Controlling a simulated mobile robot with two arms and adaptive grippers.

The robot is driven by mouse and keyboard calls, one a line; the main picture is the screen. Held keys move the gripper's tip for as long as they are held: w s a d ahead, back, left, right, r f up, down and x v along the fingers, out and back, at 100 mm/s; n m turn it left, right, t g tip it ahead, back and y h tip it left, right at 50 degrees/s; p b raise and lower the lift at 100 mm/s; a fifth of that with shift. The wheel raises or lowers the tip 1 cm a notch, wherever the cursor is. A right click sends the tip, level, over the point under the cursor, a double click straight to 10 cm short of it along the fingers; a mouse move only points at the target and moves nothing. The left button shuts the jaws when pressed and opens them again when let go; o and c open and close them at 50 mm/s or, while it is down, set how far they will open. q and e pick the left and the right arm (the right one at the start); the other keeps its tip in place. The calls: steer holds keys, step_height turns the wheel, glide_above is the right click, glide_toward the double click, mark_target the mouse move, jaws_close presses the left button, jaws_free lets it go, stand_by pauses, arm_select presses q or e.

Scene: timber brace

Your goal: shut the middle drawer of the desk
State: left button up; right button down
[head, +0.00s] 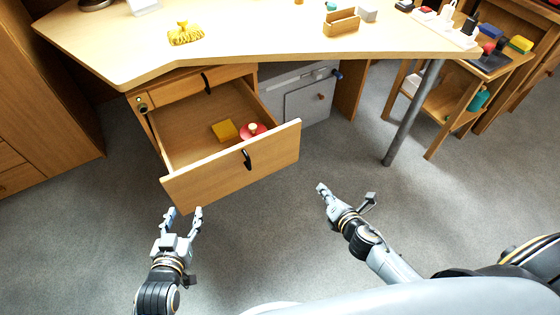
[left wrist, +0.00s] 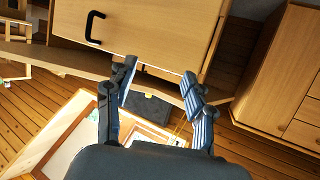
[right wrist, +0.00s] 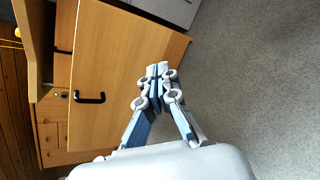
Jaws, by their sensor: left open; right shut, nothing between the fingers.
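The middle drawer (head: 215,182) of the desk (head: 250,45) is pulled far out, with its dark handle (head: 247,158) on the front panel. Inside lie a yellow block (head: 224,130) and a red round thing with a pale knob (head: 253,130). My left gripper (head: 186,211) is open and empty, just in front of the drawer front's left end. In the left wrist view the drawer front (left wrist: 150,30) is beyond its fingers. My right gripper (head: 345,193) is shut and empty, right of the drawer. The right wrist view shows the drawer front (right wrist: 115,75) beside its fingertips (right wrist: 158,70).
The drawer above (head: 190,85) looks nearly shut, with a key lock at its left. A grey cabinet (head: 308,100) stands under the desk. A metal desk leg (head: 412,115) and a wooden side shelf (head: 450,100) are at right. The grey floor (head: 300,220) before the drawer is clear.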

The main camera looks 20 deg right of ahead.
mark_target(275, 134)
steer(key=w+a+r+n+t+y+b, duration=0.35)
steer(key=a+r+n+b, duration=0.35)
steer(key=n+b, duration=0.4)
steer(key=shift+n+t, duration=0.25)
steer(key=shift+n, duration=0.05)
steer(key=x, duration=0.3)
steer(key=p+x, duration=0.1)
steer(key=x, duration=0.3)
steer(key=d+x, duration=0.1)
steer(key=x, duration=0.3)
steer(key=shift+w+r+p, duration=0.2)
steer(key=shift+r+p, duration=0.2)
arm_select(q)
step_height(275, 134, up, 11)
steer(key=s+t+h, duration=0.1)
steer(key=t, duration=0.3)
steer(key=shift+s+r, duration=0.2)
steer(key=shift+s, duration=0.15)
arm_select(e)
steer(key=shift+x, duration=0.75)
steer(key=shift+w, duration=0.1)
